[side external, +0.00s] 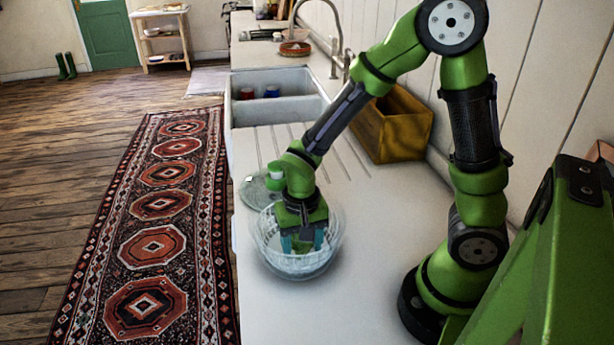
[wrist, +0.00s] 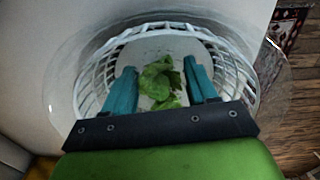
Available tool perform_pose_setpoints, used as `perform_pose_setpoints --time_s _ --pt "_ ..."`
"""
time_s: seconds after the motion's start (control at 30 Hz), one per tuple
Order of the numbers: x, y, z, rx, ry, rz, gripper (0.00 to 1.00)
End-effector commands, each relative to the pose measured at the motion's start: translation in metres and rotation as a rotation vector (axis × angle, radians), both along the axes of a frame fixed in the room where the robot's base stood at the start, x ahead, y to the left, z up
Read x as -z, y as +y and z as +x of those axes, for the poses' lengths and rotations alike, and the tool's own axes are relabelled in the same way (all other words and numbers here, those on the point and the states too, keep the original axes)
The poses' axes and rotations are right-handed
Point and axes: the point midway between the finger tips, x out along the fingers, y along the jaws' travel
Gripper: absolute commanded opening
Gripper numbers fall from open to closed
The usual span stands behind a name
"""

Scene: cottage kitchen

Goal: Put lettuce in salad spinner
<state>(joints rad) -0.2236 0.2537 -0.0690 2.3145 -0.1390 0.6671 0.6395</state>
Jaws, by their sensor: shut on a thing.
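The salad spinner (side external: 264,252), a clear bowl with a white slotted basket (wrist: 90,80) inside, stands on the white counter. My gripper (side external: 303,243) points down into it, with its teal fingers inside the basket. In the wrist view, green lettuce (wrist: 157,80) lies between the fingers (wrist: 160,66), and my gripper is shut on it. A smaller green piece (wrist: 167,104) shows just below it, nearer the gripper body; I cannot tell if it is separate. The lettuce is over the basket floor; whether it touches the floor is unclear. In the side view the lettuce cannot be made out.
A clear round lid (side external: 256,192) lies on the counter just behind the spinner. A wooden box (side external: 400,125) stands against the wall. The white sink (side external: 275,110) holds a red and a blue item. The counter's left edge is close to the spinner; the counter to its right is clear.

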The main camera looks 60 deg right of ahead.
Motion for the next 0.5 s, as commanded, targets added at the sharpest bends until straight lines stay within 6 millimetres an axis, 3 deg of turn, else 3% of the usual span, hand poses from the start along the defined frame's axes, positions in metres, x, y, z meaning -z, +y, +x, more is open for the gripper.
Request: perform_pose_setpoints --time_s 0.33,0.37,0.5 --pt "0.0033 0.0000 0.0004 -0.001 -0.001 0.000 0.48" --pt "0.0027 0.0001 0.0006 -0.001 -0.002 0.000 0.62" --pt "0.0025 0.0001 0.0006 -0.001 -0.001 0.000 0.83"
